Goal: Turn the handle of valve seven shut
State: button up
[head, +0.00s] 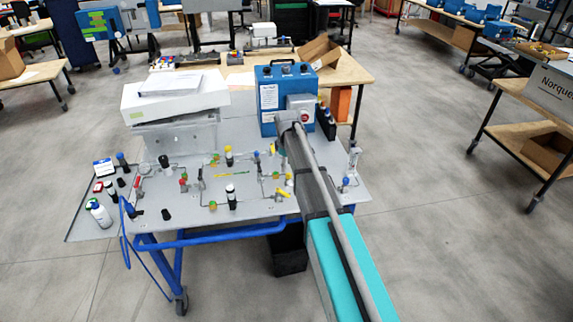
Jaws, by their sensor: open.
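A grey panel (255,207) on a blue-framed cart carries several small valves joined by thin tubing. Yellow handles show at the right, one near the front (283,193) and one near the blue box. A red-topped valve (183,181) stands at the left and a blue-topped one (345,182) at the right. No valve number is readable, so I cannot tell which is valve seven or how its handle is set. My arm reaches over the right part of the panel and hides some of it. My gripper cannot be made out.
A blue box (270,92) with black knobs and a red button stands at the panel's back. A white case (176,98) is at the back left. A white bottle (99,214) stands at the left edge.

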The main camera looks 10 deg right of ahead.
jog(key=s+f+m+b, duration=1)
jog(key=s+f+b, duration=1.7)
jog(key=f, duration=0.1)
jog(key=shift+s+d+b, duration=0.25)
jog(key=shift+s+b, duration=0.05)
dwell(0.6)
dwell(0.4)
notch_tip(320, 180, up, 28)
jog(key=n+p, duration=0.7)
jog(key=p, duration=2.1)
send_over(286, 194)
jog(key=shift+a, duration=0.1)
jog(key=shift+f, duration=0.1)
notch_tip(286, 194, down, 14)
jog(key=b, duration=1.3)
jog(key=shift+r+b, duration=0.25)
jog(key=shift+b, duration=0.05)
